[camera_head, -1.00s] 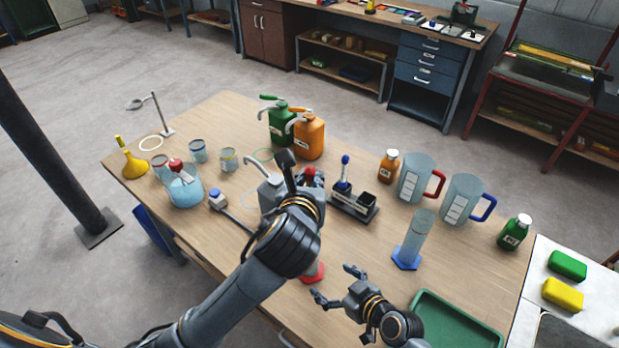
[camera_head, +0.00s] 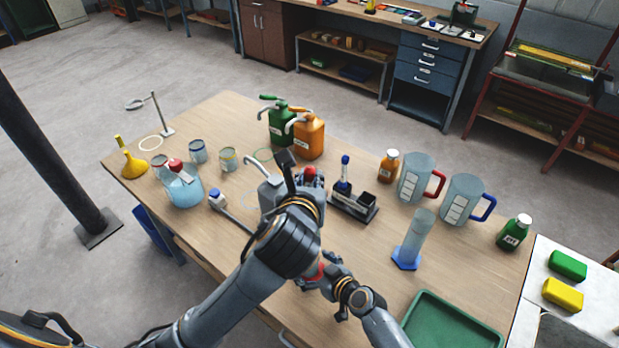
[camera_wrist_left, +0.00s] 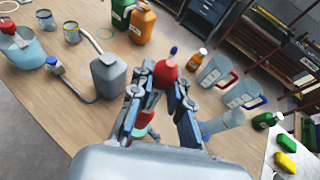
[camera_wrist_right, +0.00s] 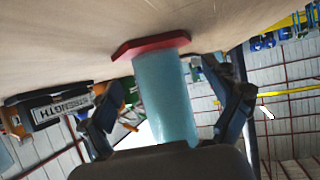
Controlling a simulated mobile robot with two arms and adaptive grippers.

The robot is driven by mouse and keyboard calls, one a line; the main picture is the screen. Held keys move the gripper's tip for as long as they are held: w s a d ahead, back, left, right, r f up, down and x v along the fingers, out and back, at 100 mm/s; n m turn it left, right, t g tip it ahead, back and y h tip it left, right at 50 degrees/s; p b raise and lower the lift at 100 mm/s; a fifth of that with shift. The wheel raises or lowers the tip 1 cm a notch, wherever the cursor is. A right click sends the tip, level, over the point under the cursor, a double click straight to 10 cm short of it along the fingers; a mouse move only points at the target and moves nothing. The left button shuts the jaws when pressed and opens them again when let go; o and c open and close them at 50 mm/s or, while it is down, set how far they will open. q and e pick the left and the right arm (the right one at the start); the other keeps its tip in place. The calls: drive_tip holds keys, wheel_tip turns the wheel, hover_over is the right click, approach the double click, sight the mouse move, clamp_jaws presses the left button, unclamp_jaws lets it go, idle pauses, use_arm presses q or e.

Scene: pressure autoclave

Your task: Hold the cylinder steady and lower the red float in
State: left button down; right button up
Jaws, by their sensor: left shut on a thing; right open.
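The red float (camera_head: 310,174) is in my left gripper (camera_head: 298,182), which is shut on it above the table. In the left wrist view the float (camera_wrist_left: 164,74) shows between the fingers (camera_wrist_left: 160,92). The cylinder, clear blue with a red base (camera_head: 317,273), stands on the table, mostly hidden behind my left arm in the head view. In the right wrist view, the picture upside down, the cylinder (camera_wrist_right: 165,100) stands between the fingers of my open right gripper (camera_wrist_right: 168,77). A gap shows beside the right-hand finger; contact on the other side is unclear.
A grey can (camera_head: 268,193) stands close left of the left gripper. A pen stand (camera_head: 352,207) and a blue-based cylinder (camera_head: 411,245) stand to the right. A green tray (camera_head: 450,330) lies at the front right, near my right arm. Jugs and bottles stand farther back.

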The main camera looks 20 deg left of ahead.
drive_tip(key=c, duration=1.3)
drive_tip(key=shift+o, duration=0.2)
drive_tip(key=shift+s, duration=0.1)
use_arm(q)
drive_tip(key=shift+f, duration=6.75)
use_arm(e)
drive_tip(key=shift+f, duration=0.1)
use_arm(q)
drive_tip(key=c, duration=1.2)
unclamp_jaws()
